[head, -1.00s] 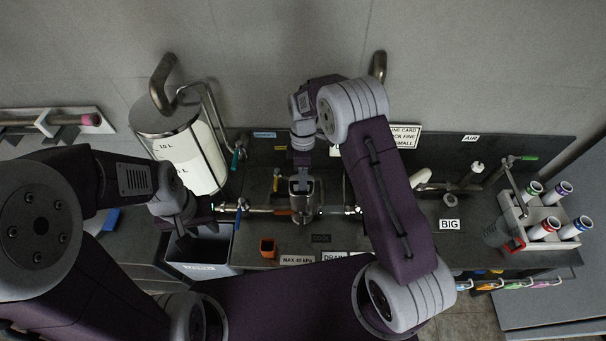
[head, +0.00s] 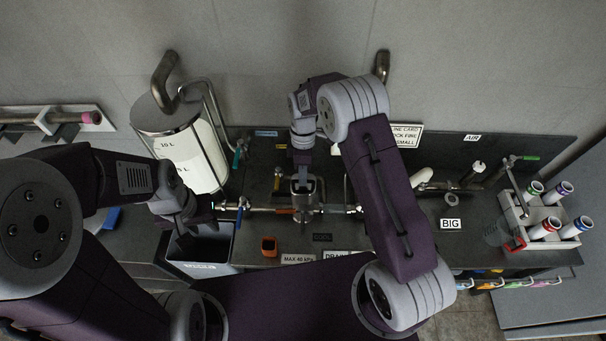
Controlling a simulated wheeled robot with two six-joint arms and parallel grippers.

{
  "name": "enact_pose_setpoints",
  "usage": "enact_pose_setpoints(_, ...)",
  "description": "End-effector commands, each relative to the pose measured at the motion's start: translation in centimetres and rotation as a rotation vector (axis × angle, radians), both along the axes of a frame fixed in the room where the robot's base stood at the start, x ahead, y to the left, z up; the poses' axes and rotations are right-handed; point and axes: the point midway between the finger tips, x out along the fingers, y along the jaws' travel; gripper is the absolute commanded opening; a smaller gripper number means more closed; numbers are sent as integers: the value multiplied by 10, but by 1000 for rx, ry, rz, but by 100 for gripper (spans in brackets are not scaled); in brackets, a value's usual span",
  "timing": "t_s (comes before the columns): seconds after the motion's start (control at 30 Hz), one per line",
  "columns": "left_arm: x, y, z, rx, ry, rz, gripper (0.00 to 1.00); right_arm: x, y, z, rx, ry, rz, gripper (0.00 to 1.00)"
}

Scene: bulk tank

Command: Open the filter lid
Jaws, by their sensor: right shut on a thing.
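The filter (head: 304,209) is a metal cylinder on the pipe line in the middle of the bench in the head view. My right gripper (head: 303,183) points down onto its top and is shut on the filter lid. The fingertips and most of the lid are small and partly hidden by the gripper, so I cannot tell whether the lid is lifted. My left gripper (head: 189,226) hangs to the left, above the grey bin, away from the filter; its fingers look spread apart, with nothing visible between them.
A tall tank with litre marks (head: 183,150) stands at the back left. Valves with blue and yellow handles flank the filter. A rack of capped tubes (head: 545,215) is at the right.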

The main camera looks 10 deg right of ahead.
Motion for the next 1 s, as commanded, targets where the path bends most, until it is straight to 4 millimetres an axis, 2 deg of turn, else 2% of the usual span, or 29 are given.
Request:
enact_pose_setpoints(0.77,0,0,0,0,0,0,36,-1,-2,0,-4,4,2,0)
enact_pose_setpoints(1.0,0,0,2,0,0,0,36,7,-3,4,-3,3,1,0)
